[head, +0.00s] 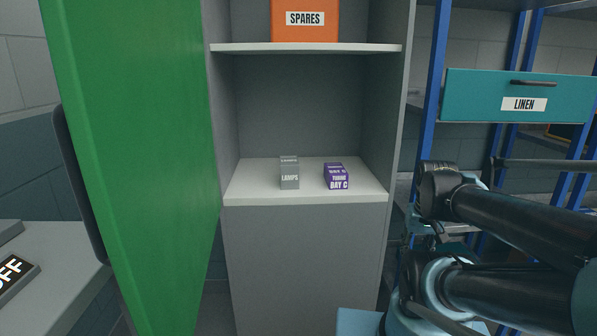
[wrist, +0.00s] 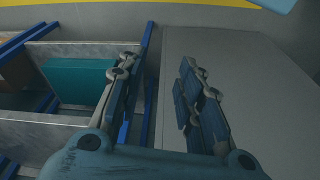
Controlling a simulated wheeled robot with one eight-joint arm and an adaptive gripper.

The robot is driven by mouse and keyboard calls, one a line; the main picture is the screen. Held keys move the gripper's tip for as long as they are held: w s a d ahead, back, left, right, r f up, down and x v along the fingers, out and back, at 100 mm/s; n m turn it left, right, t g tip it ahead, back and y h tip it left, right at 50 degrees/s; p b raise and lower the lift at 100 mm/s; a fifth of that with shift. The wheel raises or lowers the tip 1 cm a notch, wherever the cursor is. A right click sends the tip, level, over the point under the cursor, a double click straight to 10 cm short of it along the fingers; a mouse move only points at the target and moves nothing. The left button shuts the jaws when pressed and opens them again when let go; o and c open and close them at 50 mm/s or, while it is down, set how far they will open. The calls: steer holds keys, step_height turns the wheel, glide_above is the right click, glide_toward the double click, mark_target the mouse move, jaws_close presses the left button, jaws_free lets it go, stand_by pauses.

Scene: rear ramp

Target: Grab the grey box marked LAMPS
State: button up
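The grey box marked LAMPS (head: 289,174) stands on the lower shelf of an open grey cabinet in the head view. A purple box (head: 336,177) marked BAY C stands to its right, with a gap between them. My gripper (wrist: 160,75) shows in the wrist view with its two fingers spread apart and nothing between them. The grey box is not in the wrist view. In the head view my arm is at the lower right, outside the cabinet and apart from the box; the fingers are not clearly seen there.
A green door (head: 130,150) stands open at the cabinet's left. An orange SPARES box (head: 305,33) sits on the upper shelf (head: 305,48). A blue-framed rack with a teal LINEN drawer (head: 500,98) is at right. The lower shelf (head: 255,190) has bare room around the boxes.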

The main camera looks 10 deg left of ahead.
steer(key=shift+o, duration=1)
steer(key=o, duration=1.4)
steer(key=r, duration=0.2)
steer(key=w+a+r+m, duration=0.1)
steer(key=w+a+r+m+y, duration=0.2)
steer(key=w+a+r+m, duration=0.3)
steer(key=w+a+r, duration=0.6)
steer(key=shift+m+g, duration=0.3)
steer(key=shift+g, duration=0.1)
steer(key=m+g+y, duration=0.2)
steer(key=m, duration=0.6)
glide_toward(283, 173)
steer(key=w, duration=0.5)
steer(key=shift+w+d+f, duration=0.2)
steer(key=shift+d, duration=0.1)
steer(key=shift+w+a+m+g, duration=0.1)
steer(key=shift+a+m+g, duration=0.2)
steer(key=shift+a+f, duration=0.25)
steer(key=x, duration=1.1)
steer(key=shift+a+f, duration=0.15)
